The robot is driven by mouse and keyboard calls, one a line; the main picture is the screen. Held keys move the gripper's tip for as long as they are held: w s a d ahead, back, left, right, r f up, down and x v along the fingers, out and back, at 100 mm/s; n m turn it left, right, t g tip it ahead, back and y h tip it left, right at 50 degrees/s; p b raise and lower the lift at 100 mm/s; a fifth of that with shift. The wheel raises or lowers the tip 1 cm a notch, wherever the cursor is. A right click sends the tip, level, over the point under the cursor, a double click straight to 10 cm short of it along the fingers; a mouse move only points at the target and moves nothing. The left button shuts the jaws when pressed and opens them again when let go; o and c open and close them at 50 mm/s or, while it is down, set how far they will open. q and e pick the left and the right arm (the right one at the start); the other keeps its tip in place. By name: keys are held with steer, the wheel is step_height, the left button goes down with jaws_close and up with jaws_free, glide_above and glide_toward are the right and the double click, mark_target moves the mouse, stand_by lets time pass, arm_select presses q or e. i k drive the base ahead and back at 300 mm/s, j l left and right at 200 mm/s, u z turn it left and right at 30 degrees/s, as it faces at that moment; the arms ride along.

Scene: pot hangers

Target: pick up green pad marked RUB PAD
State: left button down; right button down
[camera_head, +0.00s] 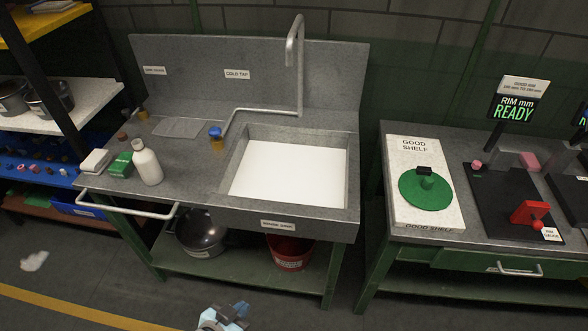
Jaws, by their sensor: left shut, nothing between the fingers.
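A green pad (121,166) with a pale mark lies on the left part of the grey sink counter (190,180). Its lettering is too small to read. It sits between a white block (96,161) on its left and a white bottle (147,163) on its right, close to both. My left gripper (224,317) shows at the bottom edge of the view, low in front of the sink bench, shut and empty. It is well apart from the pad. My right gripper is not in view.
A metal rail (128,211) runs along the counter's front left, below the pad. The sink basin (285,172) and tap (297,70) are right of it. A blue-capped jar (216,139) stands behind. A shelf rack (70,105) is at the left. The floor in front is mostly clear.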

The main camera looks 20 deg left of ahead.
mark_target(123, 167)
steer(key=u, duration=1.65)
